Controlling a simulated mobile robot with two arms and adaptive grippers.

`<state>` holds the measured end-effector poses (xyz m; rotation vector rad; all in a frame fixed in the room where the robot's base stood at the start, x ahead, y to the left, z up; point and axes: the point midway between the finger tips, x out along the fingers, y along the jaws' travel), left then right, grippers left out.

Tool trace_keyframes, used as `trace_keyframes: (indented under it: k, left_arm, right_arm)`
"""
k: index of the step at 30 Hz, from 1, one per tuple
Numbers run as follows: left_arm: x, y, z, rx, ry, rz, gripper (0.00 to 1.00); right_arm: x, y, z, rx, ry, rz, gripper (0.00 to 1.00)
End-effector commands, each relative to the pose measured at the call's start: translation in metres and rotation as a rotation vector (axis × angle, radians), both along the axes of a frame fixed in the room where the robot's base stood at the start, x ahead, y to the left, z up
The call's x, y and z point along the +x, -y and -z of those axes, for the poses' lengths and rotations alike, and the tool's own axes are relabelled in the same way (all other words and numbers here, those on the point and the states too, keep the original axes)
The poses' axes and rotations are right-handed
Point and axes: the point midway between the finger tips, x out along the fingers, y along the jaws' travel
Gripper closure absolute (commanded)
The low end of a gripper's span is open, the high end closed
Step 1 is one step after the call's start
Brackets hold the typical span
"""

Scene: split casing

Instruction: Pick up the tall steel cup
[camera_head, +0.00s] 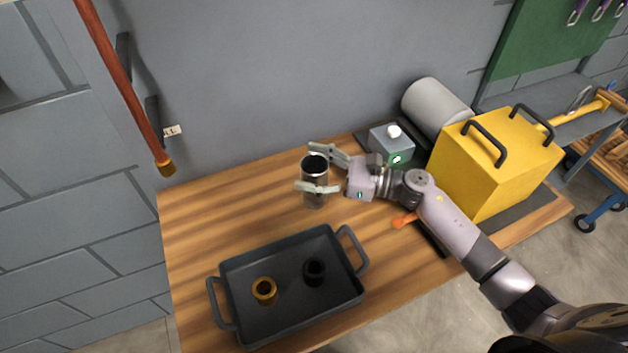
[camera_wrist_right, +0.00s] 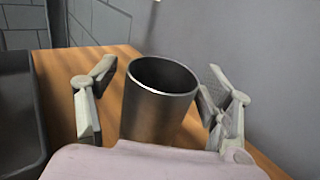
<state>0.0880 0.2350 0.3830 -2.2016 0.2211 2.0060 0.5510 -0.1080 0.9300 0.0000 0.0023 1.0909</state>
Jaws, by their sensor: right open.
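The tall steel cup (camera_head: 314,172) stands upright on the wooden table, open end up. My right gripper (camera_head: 317,168) comes in from the right, open, with one finger on the far side of the cup and one on the near side. In the right wrist view the cup (camera_wrist_right: 158,105) stands between the two spread fingers of my right gripper (camera_wrist_right: 150,108). A gap shows at the left finger; the right finger is close to the cup wall, and I cannot tell if it touches. My left gripper is not in view.
A dark tray (camera_head: 236,268) with a brass ring (camera_head: 264,290) and a black ring (camera_head: 314,271) lies at the table's front. A yellow box (camera_head: 485,170), a grey device (camera_head: 391,146) and an orange-handled tool (camera_head: 404,220) are to the right. The table's left side (camera_head: 205,215) is clear.

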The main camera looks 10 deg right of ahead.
Motion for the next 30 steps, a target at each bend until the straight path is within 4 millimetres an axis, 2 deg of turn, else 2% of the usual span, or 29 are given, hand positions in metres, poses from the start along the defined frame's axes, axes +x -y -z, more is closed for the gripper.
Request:
trace_keyframes:
  k: [6, 30]
  left_arm:
    - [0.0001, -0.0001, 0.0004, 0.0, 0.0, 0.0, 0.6]
    - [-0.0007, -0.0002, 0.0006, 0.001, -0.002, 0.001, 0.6]
  right_arm:
    - [0.0002, -0.0001, 0.0005, 0.0, 0.0, 0.0, 0.28]
    - [0.0, 0.0001, 0.0003, 0.0, 0.0, 0.0, 0.81]
